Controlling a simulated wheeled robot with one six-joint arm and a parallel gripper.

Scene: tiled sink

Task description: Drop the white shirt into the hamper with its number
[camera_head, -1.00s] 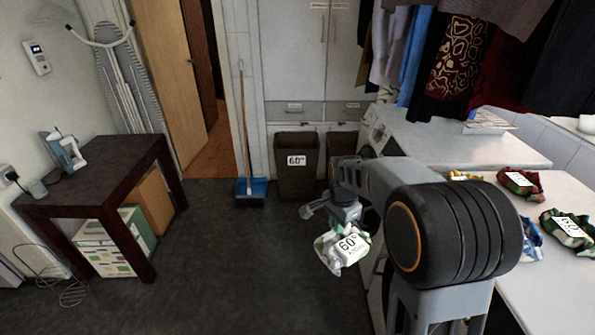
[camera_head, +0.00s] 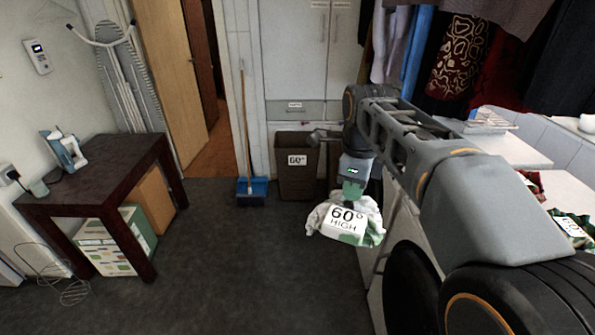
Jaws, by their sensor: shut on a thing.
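The white shirt (camera_head: 370,232) with green patches hangs from my gripper (camera_head: 352,190), crumpled, with a label reading "60° HIGH". My gripper is shut on its top and holds it in the air over the dark floor. A brown hamper (camera_head: 296,170) with a white "60°" label stands against the back wall, up and left of the shirt in the picture. The shirt is apart from it. A second hamper to its right is almost wholly hidden behind my arm, and its label does not show.
My arm covers much of the white counter at right, where other bundled clothes (camera_head: 572,228) lie. A blue dustpan (camera_head: 252,190) with a broom stands left of the hamper. A dark table (camera_head: 95,175) stands at left. The floor between is clear.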

